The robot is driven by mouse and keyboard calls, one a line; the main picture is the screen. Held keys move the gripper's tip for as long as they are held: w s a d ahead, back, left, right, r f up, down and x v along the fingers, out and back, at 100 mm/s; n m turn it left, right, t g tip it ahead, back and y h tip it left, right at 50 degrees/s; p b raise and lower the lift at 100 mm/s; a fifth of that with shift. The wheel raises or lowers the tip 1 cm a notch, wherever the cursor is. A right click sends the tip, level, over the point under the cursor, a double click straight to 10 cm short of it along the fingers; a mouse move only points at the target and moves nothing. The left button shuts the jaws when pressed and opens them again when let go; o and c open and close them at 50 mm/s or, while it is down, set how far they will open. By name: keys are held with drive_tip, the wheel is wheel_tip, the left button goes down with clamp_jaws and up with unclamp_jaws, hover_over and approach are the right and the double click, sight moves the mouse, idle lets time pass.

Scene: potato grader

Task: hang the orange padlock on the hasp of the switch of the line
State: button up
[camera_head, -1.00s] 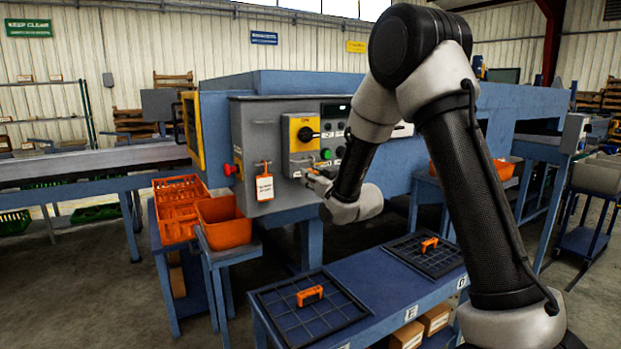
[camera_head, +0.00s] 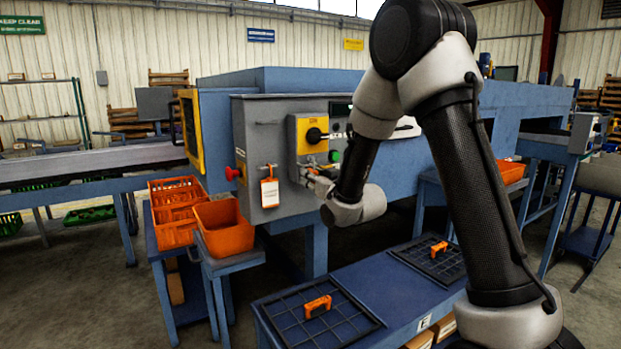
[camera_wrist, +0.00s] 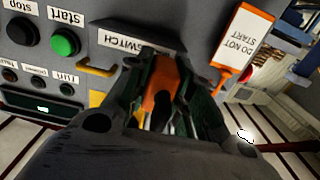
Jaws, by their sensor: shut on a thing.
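My gripper (camera_wrist: 165,65) is shut on an orange padlock (camera_wrist: 158,88), seen between its dark fingers in the wrist view. The fingers hide part of the padlock, and its shackle does not show clearly. In the head view my gripper (camera_head: 312,176) is small, at the front of the grey control cabinet, just below the yellow switch plate (camera_head: 300,147) with its black knob (camera_head: 314,135). The wrist view shows a switch label (camera_wrist: 122,42) beside the fingers and a yellow bar-like piece (camera_wrist: 97,69) to their left. I cannot make out the hasp or whether the padlock touches it.
A white and orange do-not-start tag (camera_head: 269,192) hangs left of my gripper. Start (camera_wrist: 65,43) and stop (camera_wrist: 22,31) buttons are close by in the wrist view. Orange bins (camera_head: 224,228) stand left. Dark grid trays with orange objects (camera_head: 317,306) lie on the blue bench below.

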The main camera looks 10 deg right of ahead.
drive_tip(key=shift+w+a, duration=0.1)
drive_tip(key=shift+w, duration=0.15)
drive_tip(key=shift+w+f, duration=0.2)
drive_tip(key=shift+f, duration=0.05)
drive_tip(key=shift+s+f, duration=0.1)
drive_tip(key=shift+s, duration=0.1)
drive_tip(key=shift+f, duration=0.25)
drive_tip(key=o, duration=1)
drive_tip(key=shift+o, duration=0.2)
drive_tip(key=shift+f, duration=0.1)
